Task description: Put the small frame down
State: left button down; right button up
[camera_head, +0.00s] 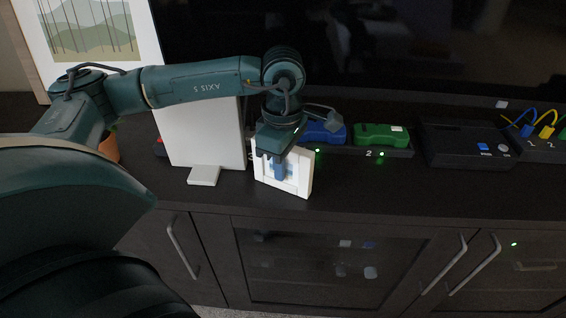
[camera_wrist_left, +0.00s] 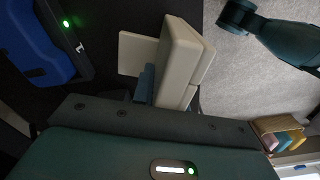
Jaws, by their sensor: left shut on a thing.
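The small frame (camera_head: 300,180) is white with a pale inner picture. It stands nearly upright at the front part of the dark cabinet top (camera_head: 400,185). My left gripper (camera_head: 280,170) reaches down from above and is shut on it. In the left wrist view the small frame (camera_wrist_left: 184,55) shows edge-on as a thick white slab between the fingers. Whether its lower edge touches the cabinet top cannot be told for certain. My right gripper is not in the head view.
A larger white panel (camera_head: 205,135) on a foot stands just left of the small frame. Behind are a blue device (camera_head: 325,132) and a green device (camera_head: 380,135) on a dark strip. A black box (camera_head: 465,145) stands right. The cabinet top right of the frame is clear.

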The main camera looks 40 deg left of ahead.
pick_arm(q)
jog(key=c, duration=1.4)
grip_release()
jog(key=shift+f, duration=0.1)
